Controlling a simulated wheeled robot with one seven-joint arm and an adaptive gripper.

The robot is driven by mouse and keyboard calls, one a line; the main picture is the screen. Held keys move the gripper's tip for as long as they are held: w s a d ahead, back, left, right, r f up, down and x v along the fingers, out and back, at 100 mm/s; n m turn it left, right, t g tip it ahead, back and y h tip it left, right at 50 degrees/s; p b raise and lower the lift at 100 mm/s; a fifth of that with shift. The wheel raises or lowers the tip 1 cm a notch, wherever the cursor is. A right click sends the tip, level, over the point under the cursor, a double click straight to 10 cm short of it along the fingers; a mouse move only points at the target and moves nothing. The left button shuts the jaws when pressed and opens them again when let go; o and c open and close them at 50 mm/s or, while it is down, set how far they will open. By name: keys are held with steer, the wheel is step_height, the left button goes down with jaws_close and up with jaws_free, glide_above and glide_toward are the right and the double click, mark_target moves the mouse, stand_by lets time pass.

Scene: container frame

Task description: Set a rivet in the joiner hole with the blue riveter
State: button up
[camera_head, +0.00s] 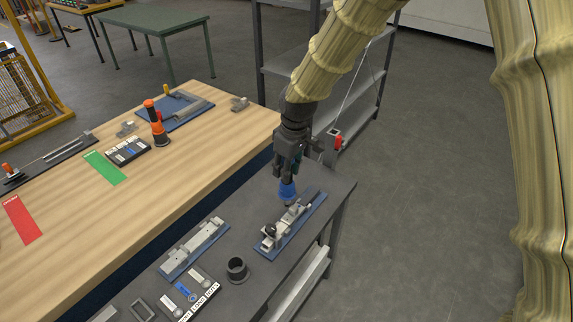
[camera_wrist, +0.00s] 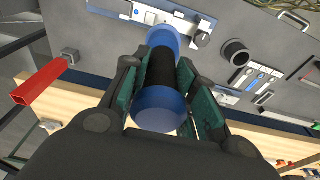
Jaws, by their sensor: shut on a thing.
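My gripper (camera_head: 288,168) is shut on the blue riveter (camera_head: 287,190), above the grey table. In the wrist view the riveter (camera_wrist: 158,108), blue at both ends with a black middle, sits between the teal finger pads. In the head view its lower end is just above a metal fixture on a blue base plate (camera_head: 269,247). This plate also shows at the top of the wrist view (camera_wrist: 125,7), partly behind the riveter. I cannot make out the joiner hole, a rivet, or whether the tip touches the fixture.
A second blue-based fixture (camera_head: 178,272) lies left of the first. A dark cup (camera_head: 237,269) and a labelled tray (camera_head: 207,291) stand nearer. The wooden bench (camera_head: 190,165) holds an orange tool (camera_head: 158,128). A red tube (camera_head: 338,143) sticks out at the grey table's far end.

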mark_target(287, 190)
steer(key=shift+f+b, duration=1.75)
steer(key=shift+f, duration=1.5)
steer(key=shift+s, duration=0.1)
steer(key=shift+f, duration=0.9)
steer(key=shift+r+p, duration=2.35)
steer(key=shift+r, duration=1.45)
